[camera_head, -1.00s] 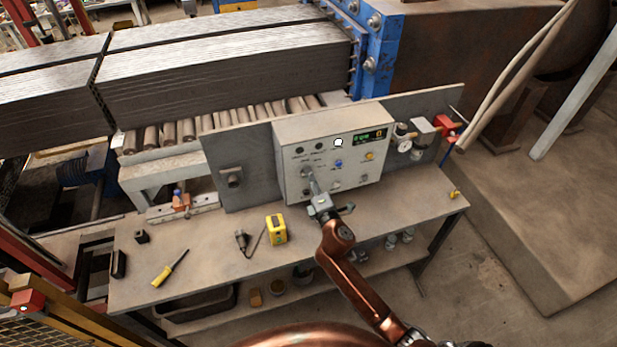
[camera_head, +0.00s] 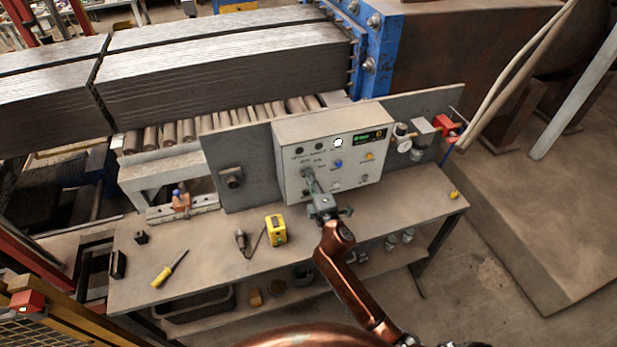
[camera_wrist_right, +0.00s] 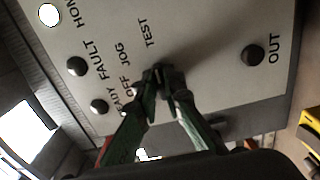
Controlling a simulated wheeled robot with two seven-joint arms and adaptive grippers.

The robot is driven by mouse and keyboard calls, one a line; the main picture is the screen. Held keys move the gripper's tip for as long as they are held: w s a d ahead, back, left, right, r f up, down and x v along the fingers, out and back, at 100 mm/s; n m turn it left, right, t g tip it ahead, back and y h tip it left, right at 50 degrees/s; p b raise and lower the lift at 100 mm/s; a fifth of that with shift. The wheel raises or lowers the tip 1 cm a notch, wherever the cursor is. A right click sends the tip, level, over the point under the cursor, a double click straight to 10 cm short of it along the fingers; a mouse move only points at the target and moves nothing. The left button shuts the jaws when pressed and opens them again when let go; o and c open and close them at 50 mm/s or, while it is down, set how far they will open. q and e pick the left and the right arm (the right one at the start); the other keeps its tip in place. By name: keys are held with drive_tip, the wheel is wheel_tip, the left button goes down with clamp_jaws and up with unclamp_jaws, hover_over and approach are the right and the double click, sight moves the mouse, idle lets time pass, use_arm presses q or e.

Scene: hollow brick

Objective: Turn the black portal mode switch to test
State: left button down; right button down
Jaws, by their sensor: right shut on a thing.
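The grey control box (camera_head: 345,180) stands on the bench, its sloped front carrying knobs, lamps and a small green display. My right gripper (camera_head: 308,176) reaches its lower left part. In the right wrist view, my right gripper (camera_wrist_right: 161,77) is shut on the black portal mode switch (camera_wrist_right: 158,68). My left gripper is not in view.
A black knob (camera_wrist_right: 253,55) marked OUT sits beside the switch. A yellow tape measure (camera_head: 276,229), a screwdriver (camera_head: 170,269) and small black parts lie on the bench (camera_head: 205,253). A gauge (camera_head: 402,130) and red valve (camera_head: 445,128) stand to the right.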

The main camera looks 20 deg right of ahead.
drive_tip(key=c, duration=2)
unclamp_jaws()
drive_tip(key=shift+c, duration=0.2)
drive_tip(key=shift+s, duration=0.15)
drive_tip(key=s, duration=1.1)
drive_tip(key=shift+s+d, duration=0.2)
drive_tip(key=shift+s, duration=0.2)
